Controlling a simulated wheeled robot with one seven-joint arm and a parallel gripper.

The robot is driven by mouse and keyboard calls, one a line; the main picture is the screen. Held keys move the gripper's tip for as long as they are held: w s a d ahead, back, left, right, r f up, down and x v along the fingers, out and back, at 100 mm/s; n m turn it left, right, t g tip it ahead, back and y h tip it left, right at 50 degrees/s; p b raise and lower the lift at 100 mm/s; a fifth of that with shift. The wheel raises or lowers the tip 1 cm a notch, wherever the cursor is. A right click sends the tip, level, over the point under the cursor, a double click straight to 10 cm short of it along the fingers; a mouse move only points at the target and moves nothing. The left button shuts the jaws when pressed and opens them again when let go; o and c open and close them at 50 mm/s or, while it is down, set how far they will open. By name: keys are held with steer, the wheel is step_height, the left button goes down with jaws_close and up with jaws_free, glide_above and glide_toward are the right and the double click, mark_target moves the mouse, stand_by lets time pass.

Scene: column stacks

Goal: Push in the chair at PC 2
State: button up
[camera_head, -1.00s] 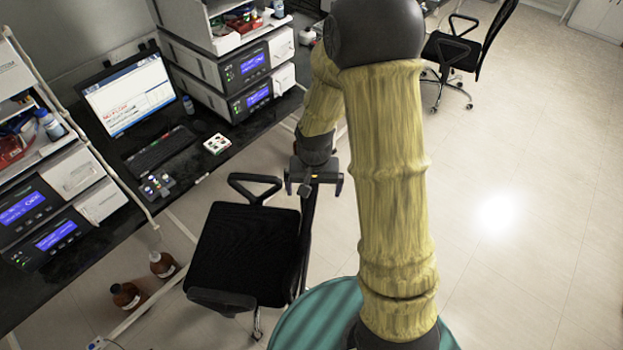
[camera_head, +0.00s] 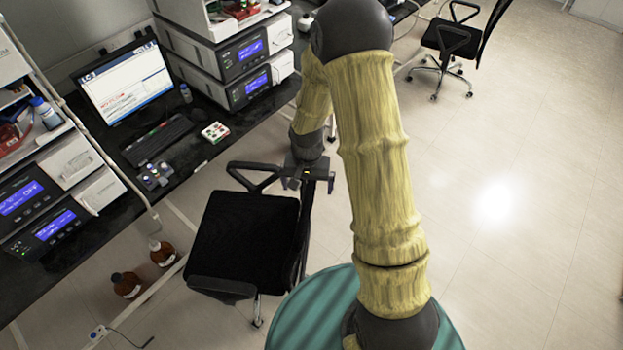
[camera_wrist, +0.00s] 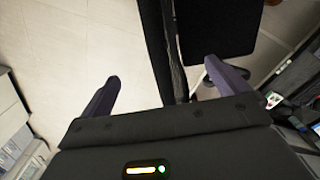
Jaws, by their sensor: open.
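A black office chair (camera_head: 243,240) stands in front of the bench with the monitor (camera_head: 125,80), its seat facing the bench and its back on the right side. The seat is short of the bench edge, with floor showing between. My gripper (camera_head: 306,183) is at the top of the chair back, open. In the wrist view my gripper (camera_wrist: 165,85) has its two fingers spread, with the thin chair back (camera_wrist: 163,45) between them. I cannot tell whether the fingers touch it. The chair seat (camera_wrist: 217,25) shows beyond the back.
A second black chair (camera_head: 455,40) stands at the upper right. Brown bottles (camera_head: 127,285) stand on the floor under the bench (camera_head: 85,235). Stacked instruments (camera_head: 235,60) sit on the bench beside the monitor. The floor on the right is clear.

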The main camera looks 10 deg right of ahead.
mark_target(308, 198)
step_height(308, 198, down, 9)
steer(key=b, duration=0.6)
steer(key=shift+f, duration=0.15)
steer(key=shift+w, duration=0.1)
steer(key=c, duration=1.8)
jaws_close()
steer(key=w+d, duration=0.4)
steer(key=w, duration=0.2)
steer(key=shift+p, duration=0.45)
